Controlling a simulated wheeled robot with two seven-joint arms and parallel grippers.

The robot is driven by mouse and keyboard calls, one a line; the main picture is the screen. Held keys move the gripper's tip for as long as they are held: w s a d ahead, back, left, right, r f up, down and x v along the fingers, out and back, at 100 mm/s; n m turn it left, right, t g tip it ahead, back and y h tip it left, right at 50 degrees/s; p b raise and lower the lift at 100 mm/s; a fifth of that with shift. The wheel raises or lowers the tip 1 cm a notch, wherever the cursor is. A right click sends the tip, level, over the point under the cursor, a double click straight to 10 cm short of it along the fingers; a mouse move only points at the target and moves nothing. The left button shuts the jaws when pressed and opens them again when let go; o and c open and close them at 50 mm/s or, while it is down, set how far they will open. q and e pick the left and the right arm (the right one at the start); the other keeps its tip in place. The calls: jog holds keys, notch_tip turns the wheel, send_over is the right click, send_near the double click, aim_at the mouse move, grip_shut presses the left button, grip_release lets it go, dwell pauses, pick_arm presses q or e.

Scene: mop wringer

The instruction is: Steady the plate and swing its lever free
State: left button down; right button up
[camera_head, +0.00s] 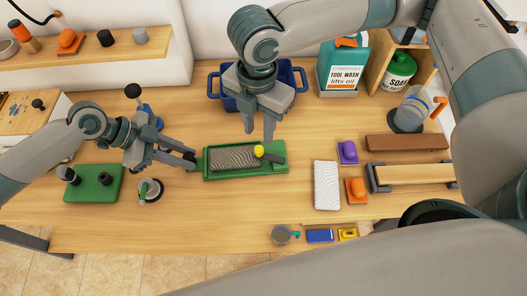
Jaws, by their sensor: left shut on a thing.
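A green plate (215,177) lies on the wooden table, with a grey textured pad (234,157) on it. A dark lever (274,158) lies across its right part, and a yellow knob (259,151) shows beside the pad's right end. My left gripper (191,159) is shut on the plate's left edge. My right gripper (259,137) hangs above the plate, fingers pointing down and apart, just above the yellow knob. It looks empty; I cannot tell whether it touches the knob.
A blue bin (300,80) stands behind my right gripper. A second green plate (82,190) and a small round pot (151,191) are at left. A white ribbed block (326,185), a purple block (347,152) and an orange block (357,189) are at right. Table front of the plate is clear.

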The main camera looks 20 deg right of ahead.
aim_at(259, 148)
jog(key=shift+f, duration=0.15)
jog(key=shift+f, duration=3.35)
jog(key=shift+w, duration=0.1)
grip_shut()
